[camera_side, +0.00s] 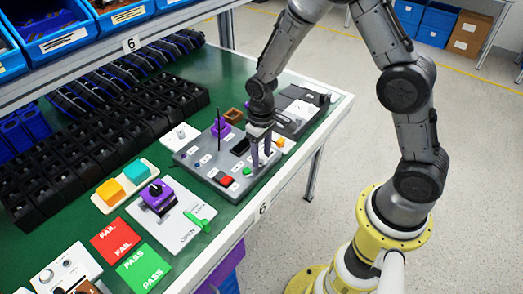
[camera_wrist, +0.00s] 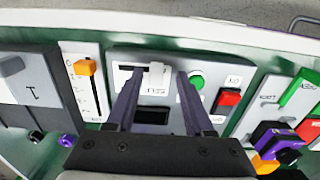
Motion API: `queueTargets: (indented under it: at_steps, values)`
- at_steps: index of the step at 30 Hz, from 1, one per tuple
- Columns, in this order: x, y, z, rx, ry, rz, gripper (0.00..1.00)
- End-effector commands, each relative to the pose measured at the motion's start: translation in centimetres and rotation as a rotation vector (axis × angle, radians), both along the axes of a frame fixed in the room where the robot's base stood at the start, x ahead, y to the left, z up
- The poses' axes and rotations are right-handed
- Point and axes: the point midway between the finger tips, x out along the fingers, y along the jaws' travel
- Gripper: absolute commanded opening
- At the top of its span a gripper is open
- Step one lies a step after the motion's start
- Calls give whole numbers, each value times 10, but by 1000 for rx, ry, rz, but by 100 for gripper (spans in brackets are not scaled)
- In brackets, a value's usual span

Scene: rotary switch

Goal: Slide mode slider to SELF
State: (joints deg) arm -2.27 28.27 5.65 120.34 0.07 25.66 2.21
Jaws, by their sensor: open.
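A grey control panel (camera_side: 200,160) lies on the green bench in the side view; it also shows in the wrist view (camera_wrist: 215,62). In the wrist view, a white slider knob (camera_wrist: 156,74) sits at the right part of a short dark slot (camera_wrist: 126,71) on this panel. A small label (camera_wrist: 154,90) beside the slot is too small to read surely. My gripper (camera_side: 261,164) points down over the panel's front right part. In the wrist view my gripper (camera_wrist: 160,76) is open, with one finger on each side of the knob. I cannot tell whether either finger touches it.
In the wrist view, an orange slider (camera_wrist: 85,67) on a white plate stands left of the fingers. A thin black rod (camera_side: 218,130) stands upright on the panel.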

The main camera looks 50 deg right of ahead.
Motion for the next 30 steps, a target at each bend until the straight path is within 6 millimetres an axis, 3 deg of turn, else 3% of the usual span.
queueTargets:
  at_steps: [5, 21, 30]
  values:
    - [1, 0, 12, 0, -3, 0, 52]
    - [1, 0, 118, 0, -6, 0, 52]
    - [0, 0, 138, 0, -1, 0, 52]
